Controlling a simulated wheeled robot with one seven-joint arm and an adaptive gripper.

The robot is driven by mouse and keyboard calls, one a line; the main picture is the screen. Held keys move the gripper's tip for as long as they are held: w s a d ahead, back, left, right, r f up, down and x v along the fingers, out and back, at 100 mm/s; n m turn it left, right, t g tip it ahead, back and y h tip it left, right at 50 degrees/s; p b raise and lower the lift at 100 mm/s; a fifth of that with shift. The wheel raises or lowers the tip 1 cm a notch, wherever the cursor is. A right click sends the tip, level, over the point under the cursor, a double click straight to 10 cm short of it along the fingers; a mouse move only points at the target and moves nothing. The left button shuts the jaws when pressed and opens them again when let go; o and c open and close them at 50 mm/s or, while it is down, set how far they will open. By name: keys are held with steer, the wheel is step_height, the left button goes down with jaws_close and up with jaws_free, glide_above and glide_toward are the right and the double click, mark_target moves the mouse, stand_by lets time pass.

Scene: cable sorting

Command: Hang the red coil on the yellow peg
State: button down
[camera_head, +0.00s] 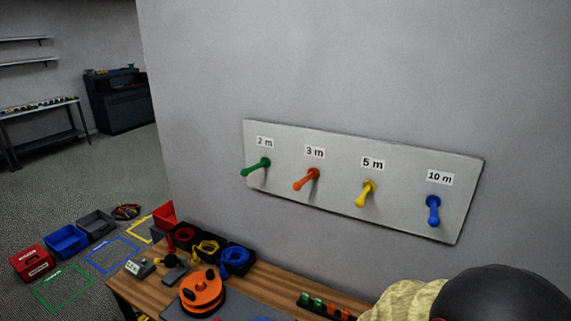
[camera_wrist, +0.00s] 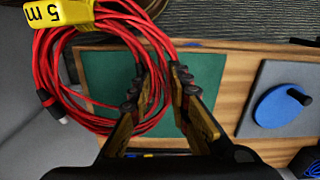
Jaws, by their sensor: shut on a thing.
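The red coil (camera_wrist: 90,75) shows in the wrist view as several loops of red cable with a yellow "5 m" tag (camera_wrist: 58,12) at the top. My gripper (camera_wrist: 161,76) is shut on the red coil; its strands run at and behind the fingertips, and the exact grip point is partly hidden. The coil hangs to the left of the fingers, above a bench. The yellow peg (camera_head: 366,194) sticks out of the wall board under the "5 m" label in the head view, and it is bare. My gripper and the held coil are not seen in the head view.
The grey board (camera_head: 335,200) also carries a green peg (camera_head: 256,167), an orange peg (camera_head: 306,180) and a blue peg (camera_head: 433,211), all bare. Below, a wooden bench (camera_head: 262,273) holds black bins with coils and an orange reel (camera_head: 202,293). Space before the pegs looks clear.

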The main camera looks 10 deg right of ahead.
steer(key=shift+s+n, duration=0.1)
steer(key=shift+n, duration=0.3)
steer(key=shift+w+r, duration=0.2)
steer(key=shift+w, duration=0.1)
steer(key=w+f+n+b, duration=0.3)
steer(key=w+n, duration=0.2)
steer(key=w, duration=1.3)
steer(key=shift+w+d+b, duration=0.25)
steer(key=shift+w+b, duration=0.1)
steer(key=shift+b, duration=0.05)
